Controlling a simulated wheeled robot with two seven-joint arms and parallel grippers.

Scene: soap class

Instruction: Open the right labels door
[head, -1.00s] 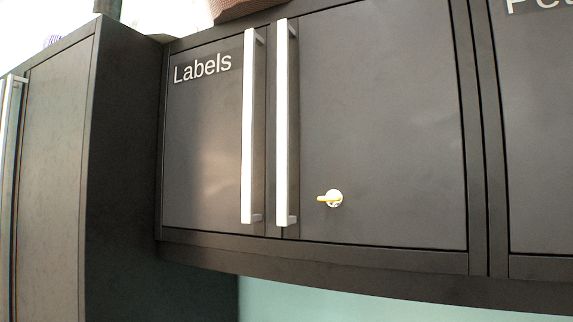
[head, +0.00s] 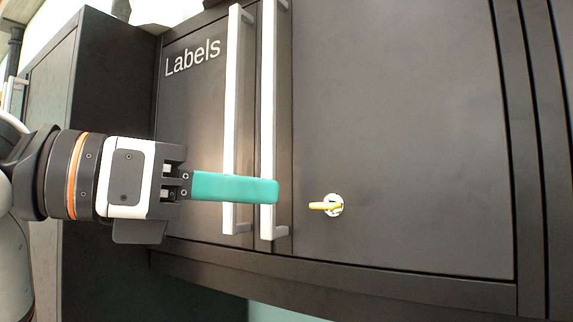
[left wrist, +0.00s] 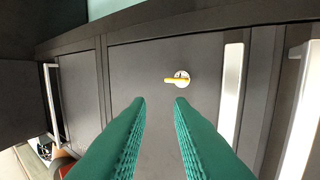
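The right Labels door (head: 400,120) is a dark panel and looks shut. Its white vertical bar handle (head: 267,100) stands at its left edge; the handle also shows in the left wrist view (left wrist: 230,95). A yellow key (head: 325,206) sits in a round lock on this door, right of the handle, and also shows in the left wrist view (left wrist: 176,79). My left gripper (head: 276,190) has green fingers and crosses in front of both handles. In the left wrist view its fingers (left wrist: 160,101) are apart with nothing between them, pointing toward the key. My right gripper is not in view.
The left Labels door (head: 195,120) is shut, with its own white handle (head: 236,110) close beside the right one. A tall dark cabinet (head: 110,90) juts out at the left. Another door with a handle (left wrist: 52,105) shows in the left wrist view.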

